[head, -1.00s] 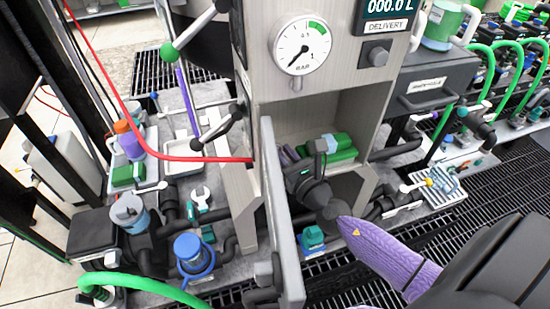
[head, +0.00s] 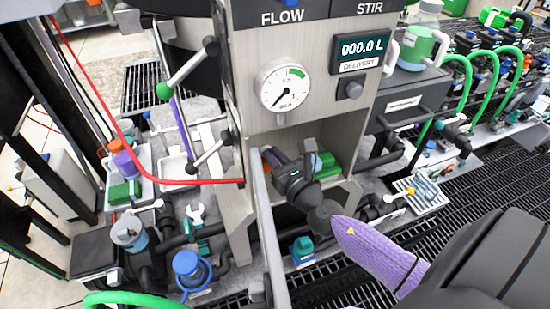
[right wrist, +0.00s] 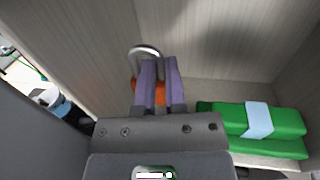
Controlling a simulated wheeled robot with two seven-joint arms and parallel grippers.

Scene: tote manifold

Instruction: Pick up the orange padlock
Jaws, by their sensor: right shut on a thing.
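The orange padlock (right wrist: 134,91) with its silver shackle shows in the right wrist view, between and behind the purple fingers of my right gripper (right wrist: 159,85). The gripper is shut on it, and the fingers hide much of its body. In the head view my right gripper (head: 275,157) is inside the open compartment of the grey cabinet, with a bit of the orange padlock (head: 265,152) at its tips. Whether the padlock is clear of the compartment floor is hard to tell. My left gripper is not in view.
Green blocks with a pale blue band (right wrist: 258,120) lie right of the gripper in the compartment. An open door panel (head: 268,235) stands at its left edge. A gauge (head: 283,87) is above. A red hose (head: 150,172) and a teal valve (head: 302,250) are nearby.

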